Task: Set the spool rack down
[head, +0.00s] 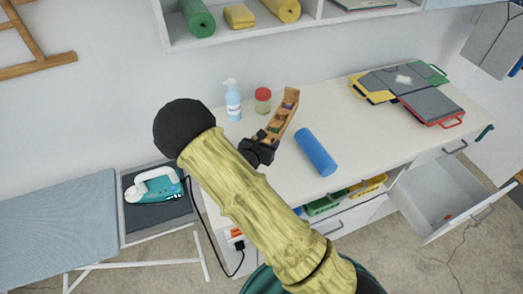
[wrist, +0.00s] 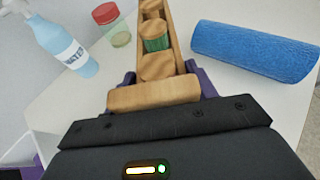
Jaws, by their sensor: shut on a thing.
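The spool rack (head: 285,112) is a long, narrow wooden tray holding several thread spools. In the wrist view the wooden rack (wrist: 153,98) runs away from my gripper, with a green spool and wooden spool tops inside. My gripper (wrist: 165,85) is shut on its near end, with purple fingers on either side. In the head view my gripper (head: 262,146) is at the rack's near end, partly hidden by my arm. The rack is over the white countertop (head: 370,150); I cannot tell whether it touches the surface.
A blue roll (head: 316,152) lies close to the right of the rack. A spray bottle (head: 232,100) and a red-lidded jar (head: 263,100) stand to the left. Folded grey boards (head: 405,85) lie further right. An open drawer (head: 440,195) juts out at right. The countertop right of the blue roll is clear.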

